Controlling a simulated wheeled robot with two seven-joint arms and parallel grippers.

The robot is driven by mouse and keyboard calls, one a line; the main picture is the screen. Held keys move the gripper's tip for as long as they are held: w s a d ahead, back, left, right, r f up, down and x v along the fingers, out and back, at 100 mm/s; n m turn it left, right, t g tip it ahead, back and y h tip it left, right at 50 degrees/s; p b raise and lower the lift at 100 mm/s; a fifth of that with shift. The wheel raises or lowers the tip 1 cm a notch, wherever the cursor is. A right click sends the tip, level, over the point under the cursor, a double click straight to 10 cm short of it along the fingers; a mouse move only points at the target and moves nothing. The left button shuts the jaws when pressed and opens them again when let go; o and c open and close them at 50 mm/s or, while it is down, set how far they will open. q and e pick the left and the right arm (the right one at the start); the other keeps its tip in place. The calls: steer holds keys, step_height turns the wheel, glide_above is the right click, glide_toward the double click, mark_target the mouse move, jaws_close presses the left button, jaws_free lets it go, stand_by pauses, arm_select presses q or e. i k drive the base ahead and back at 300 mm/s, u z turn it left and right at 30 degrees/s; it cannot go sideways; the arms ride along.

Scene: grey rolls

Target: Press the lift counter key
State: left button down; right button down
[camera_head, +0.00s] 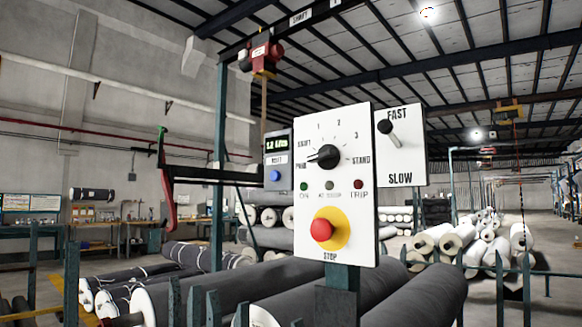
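The box's right edge meets or passes behind the white control panel (357,115); I cannot tell which. Neither of my grippers is in view.
The panel carries a black rotary knob (328,156), small lamps and a red stop button (321,230) on yellow. A FAST/SLOW lever panel (401,150) stands to its right. Large grey rolls (235,285) lie below.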

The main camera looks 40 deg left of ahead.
mark_target(275, 176)
steer(key=u, duration=1.25)
